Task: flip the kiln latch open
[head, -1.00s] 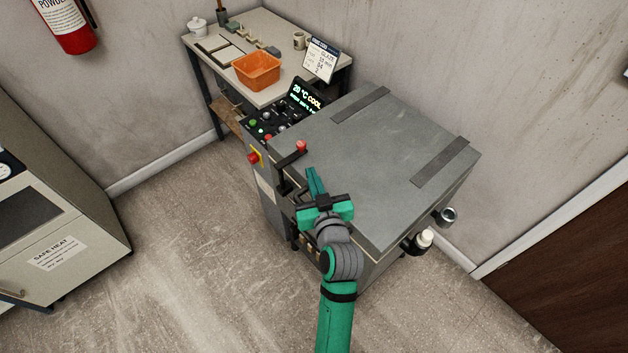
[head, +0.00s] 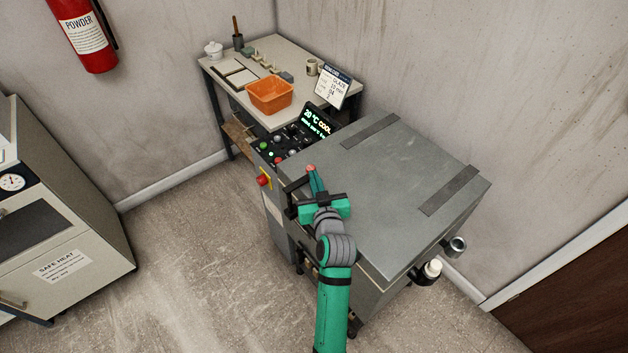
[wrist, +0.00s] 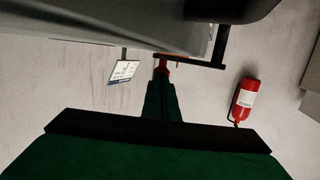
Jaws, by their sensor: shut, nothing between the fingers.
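The kiln (head: 385,185) is a grey box with a flat lid. Its latch (head: 296,184) is a dark bar with a red knob (head: 310,168), at the lid's left front edge beside the control panel. In the wrist view the latch bar (wrist: 200,62) runs across the top, with the red knob at its left end. My gripper (head: 314,177) is shut and empty. Its fingertips are right at the red knob and partly cover it; in the wrist view the tips (wrist: 162,76) point straight at the knob. I cannot tell whether they touch.
The control panel (head: 288,145) and a red button (head: 264,181) on yellow lie left of the latch. A workbench (head: 222,78) with an orange bin (head: 269,96) stands behind. A grey cabinet (head: 100,205) stands at the left, with clear floor between.

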